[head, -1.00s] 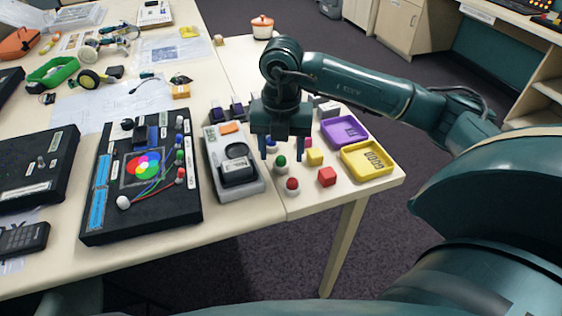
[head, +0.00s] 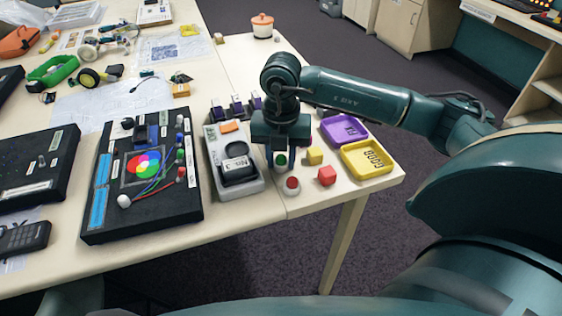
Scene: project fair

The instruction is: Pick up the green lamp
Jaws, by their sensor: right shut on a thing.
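The green lamp (head: 281,160), a small green dome on a pale base, is near the front of the right-hand table. My right gripper (head: 281,164) points down over it, with its fingers on either side, shut on it. The fingers hide part of the base, and I cannot tell whether it still touches the table. My left gripper is not in view.
A yellow tray (head: 366,158) and purple tray (head: 343,131) lie beyond. A grey device (head: 238,190) stands close on the left.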

